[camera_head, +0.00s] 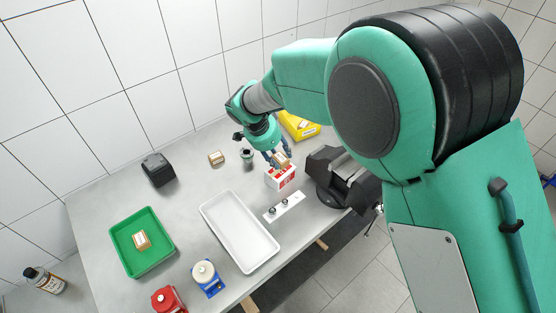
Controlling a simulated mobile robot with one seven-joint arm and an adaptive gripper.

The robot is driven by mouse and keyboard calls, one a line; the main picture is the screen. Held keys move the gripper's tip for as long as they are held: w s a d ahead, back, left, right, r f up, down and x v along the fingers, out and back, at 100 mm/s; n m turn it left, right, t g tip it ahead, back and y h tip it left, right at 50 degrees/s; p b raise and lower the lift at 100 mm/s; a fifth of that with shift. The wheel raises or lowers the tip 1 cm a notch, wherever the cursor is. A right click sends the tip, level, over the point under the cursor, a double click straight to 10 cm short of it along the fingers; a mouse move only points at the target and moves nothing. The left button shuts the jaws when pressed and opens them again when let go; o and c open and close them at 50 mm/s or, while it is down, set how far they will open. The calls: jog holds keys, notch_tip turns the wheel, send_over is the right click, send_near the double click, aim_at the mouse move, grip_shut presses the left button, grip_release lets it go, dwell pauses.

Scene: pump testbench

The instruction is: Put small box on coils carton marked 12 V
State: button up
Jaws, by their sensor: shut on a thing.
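My gripper (276,156) reaches down at the back right of the table and is shut on a small brown box (283,160). The box is right at the top of a white and red carton (281,178); I cannot tell if it touches the carton or hangs just above it. The carton stands upright on the table, left of the vise. Its print is too small to read, so I cannot confirm a 12 V mark. The fingers hide part of the held box.
A black vise (338,178) stands close right of the carton, a yellow bin (299,125) behind. Another small box (216,158) and a dark canister (246,154) are to the left. A white tray (240,232) and a green tray (141,243) are nearer the front.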

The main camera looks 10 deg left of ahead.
aim_at(276, 159)
jog(key=shift+w, duration=0.2)
jog(key=shift+f, duration=1.75)
jog(key=shift+f+b, duration=0.15)
jog(key=shift+b, duration=0.2)
jog(key=o, duration=1.2)
jog(key=shift+c, duration=0.2)
jog(key=shift+p+v, duration=0.65)
jog(key=shift+v, duration=3.4)
